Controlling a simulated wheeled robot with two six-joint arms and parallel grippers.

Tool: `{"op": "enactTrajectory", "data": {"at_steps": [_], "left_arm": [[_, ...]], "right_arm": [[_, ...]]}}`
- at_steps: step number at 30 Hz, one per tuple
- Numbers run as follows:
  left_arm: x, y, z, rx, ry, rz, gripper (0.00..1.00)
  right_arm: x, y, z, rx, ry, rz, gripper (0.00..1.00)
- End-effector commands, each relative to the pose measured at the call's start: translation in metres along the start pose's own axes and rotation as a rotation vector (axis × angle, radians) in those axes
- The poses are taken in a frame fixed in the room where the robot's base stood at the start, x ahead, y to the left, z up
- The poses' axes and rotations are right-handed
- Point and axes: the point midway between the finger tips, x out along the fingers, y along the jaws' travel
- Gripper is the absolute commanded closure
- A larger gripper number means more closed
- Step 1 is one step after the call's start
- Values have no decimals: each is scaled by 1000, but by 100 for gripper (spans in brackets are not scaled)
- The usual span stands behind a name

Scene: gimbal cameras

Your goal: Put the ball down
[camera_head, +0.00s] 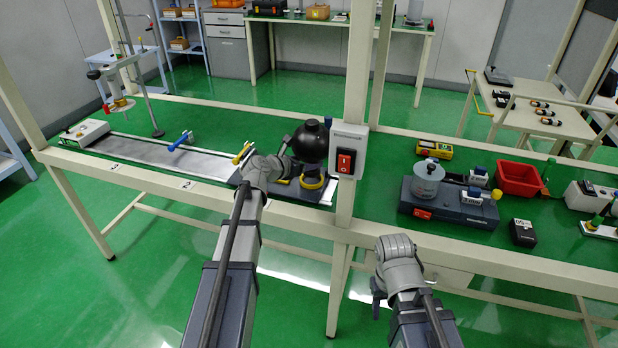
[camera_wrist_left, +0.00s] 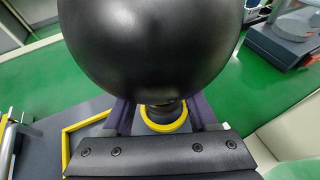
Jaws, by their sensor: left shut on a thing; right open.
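The black ball (camera_head: 308,141) is at the right end of the long track on the bench, close to the post. It also fills the top of the left wrist view (camera_wrist_left: 150,45). My left gripper (camera_head: 292,165) is shut on the ball, with one finger on each side low in the wrist view. A yellow ring (camera_head: 312,183) shows just below the ball; it also shows between the fingers in the wrist view (camera_wrist_left: 165,122). Whether the ball touches anything beneath is hidden. My right gripper (camera_head: 378,296) is open and empty, in front of the bench edge.
A post with a red-switch box (camera_head: 347,150) stands right of the ball. The track (camera_head: 160,152) with blue and yellow clamps runs left. A grey device (camera_head: 450,207), a red bin (camera_head: 518,179) and a black box (camera_head: 523,233) occupy the right bench.

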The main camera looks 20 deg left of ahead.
Motion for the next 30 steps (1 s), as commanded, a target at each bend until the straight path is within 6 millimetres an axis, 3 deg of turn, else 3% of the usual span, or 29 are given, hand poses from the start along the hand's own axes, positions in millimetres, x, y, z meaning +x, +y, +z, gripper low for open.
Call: {"op": "enactTrajectory", "data": {"at_steps": [5,13,26,27,30], "left_arm": [[2,0,-5,-1,-1,0,100],[14,0,-34,-1,-1,0,100],[15,0,-36,-1,-1,0,100],[15,0,-37,0,0,0,40],[15,0,-36,0,0,0,29]], "right_arm": [[6,-1,0,0,0,0,50],[36,-4,-2,0,0,0,50],[39,-4,-2,0,0,0,50],[40,-4,-2,0,0,0,50],[38,-4,-2,0,0,0,50]]}}
